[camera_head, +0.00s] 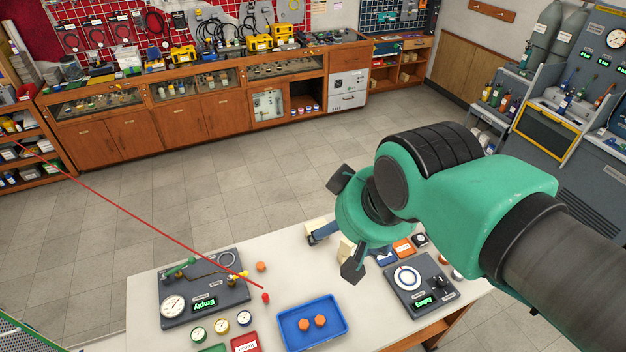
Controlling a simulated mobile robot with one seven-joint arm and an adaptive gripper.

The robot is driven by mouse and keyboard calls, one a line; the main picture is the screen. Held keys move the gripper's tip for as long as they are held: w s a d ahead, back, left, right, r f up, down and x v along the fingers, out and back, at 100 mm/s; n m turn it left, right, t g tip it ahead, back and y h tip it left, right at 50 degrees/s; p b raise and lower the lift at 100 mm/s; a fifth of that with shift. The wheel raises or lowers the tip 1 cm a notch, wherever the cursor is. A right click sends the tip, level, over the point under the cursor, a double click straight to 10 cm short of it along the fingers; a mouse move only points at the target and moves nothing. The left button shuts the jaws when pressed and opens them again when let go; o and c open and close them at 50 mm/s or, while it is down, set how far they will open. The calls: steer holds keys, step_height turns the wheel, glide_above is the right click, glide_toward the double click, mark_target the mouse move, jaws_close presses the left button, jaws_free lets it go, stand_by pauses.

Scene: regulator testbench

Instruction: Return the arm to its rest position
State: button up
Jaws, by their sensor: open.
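My arm reaches in from the right edge, with its green wrist over the right part of the white worktable (255,259). My gripper (331,237) points left, above the table's far edge. Its fingers are spread apart, and I see nothing between them. The wrist hides part of the table's right side.
A thin red line (140,219) crosses the left. Open floor (200,190) separates the table from the wooden cabinets (190,118).

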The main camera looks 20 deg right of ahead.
step_height(320, 180, down, 18)
steer(key=b, duration=1.7)
steer(key=shift+r, duration=0.2)
